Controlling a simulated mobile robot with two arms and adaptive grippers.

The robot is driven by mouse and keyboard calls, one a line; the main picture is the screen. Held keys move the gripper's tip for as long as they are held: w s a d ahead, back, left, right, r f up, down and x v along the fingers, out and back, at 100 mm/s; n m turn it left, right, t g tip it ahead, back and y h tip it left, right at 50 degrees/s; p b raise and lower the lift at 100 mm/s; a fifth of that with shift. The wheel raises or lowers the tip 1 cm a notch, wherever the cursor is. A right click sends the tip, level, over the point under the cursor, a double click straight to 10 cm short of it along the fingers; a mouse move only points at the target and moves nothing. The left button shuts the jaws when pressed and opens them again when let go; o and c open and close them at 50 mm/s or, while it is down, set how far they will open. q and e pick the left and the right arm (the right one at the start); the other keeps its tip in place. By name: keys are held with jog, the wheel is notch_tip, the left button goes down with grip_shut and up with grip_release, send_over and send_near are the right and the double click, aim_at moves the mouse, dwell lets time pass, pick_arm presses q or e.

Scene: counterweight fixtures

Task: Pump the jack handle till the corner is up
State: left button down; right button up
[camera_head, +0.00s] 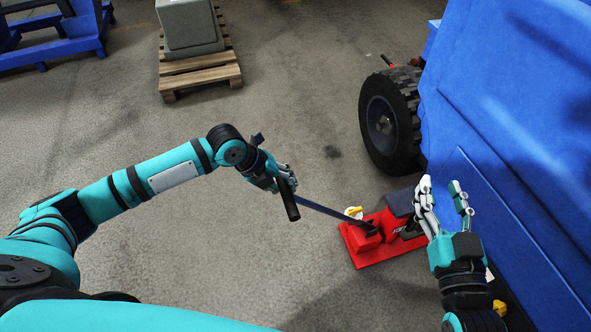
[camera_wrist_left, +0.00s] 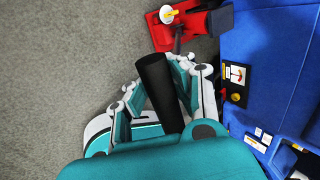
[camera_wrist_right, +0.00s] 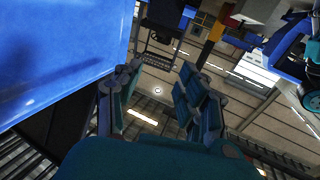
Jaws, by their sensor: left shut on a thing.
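The red jack (camera_head: 372,243) stands on the concrete floor beside the blue machine (camera_head: 510,130), close to its black wheel (camera_head: 390,118). A dark handle (camera_head: 330,210) slopes up from the jack to the left and ends in a black grip (camera_head: 288,200). My left gripper (camera_head: 280,182) is shut on the handle. The black grip (camera_wrist_left: 158,90) stands between its fingers in the left wrist view, with the jack (camera_wrist_left: 180,25) beyond. My right gripper (camera_head: 444,200) is open and empty beside the machine's side panel, fingers apart. The place where the jack meets the machine is partly hidden.
A grey block (camera_head: 190,25) sits on a wooden pallet (camera_head: 200,75) at the back. A blue frame (camera_head: 55,40) stands at the far left. The floor between them and the jack is clear. The machine's side wall is close to my right gripper.

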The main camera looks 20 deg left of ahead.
pick_arm(q)
jog(key=shift+y, duration=0.5)
jog(key=w+d+r+p, duration=0.2)
jog(key=r+p, duration=0.1)
jog(key=shift+d, duration=0.2)
pick_arm(e)
jog(key=s+d+f+g+h, duration=0.3)
jog(key=s+f+g, duration=0.5)
jog(key=f, duration=0.5)
jog(key=shift+s+d+f+m+g, duration=0.25)
jog(key=shift+s+d+m+g, duration=0.1)
jog(key=shift+d+g, duration=0.45)
jog(key=shift+a, duration=0.15)
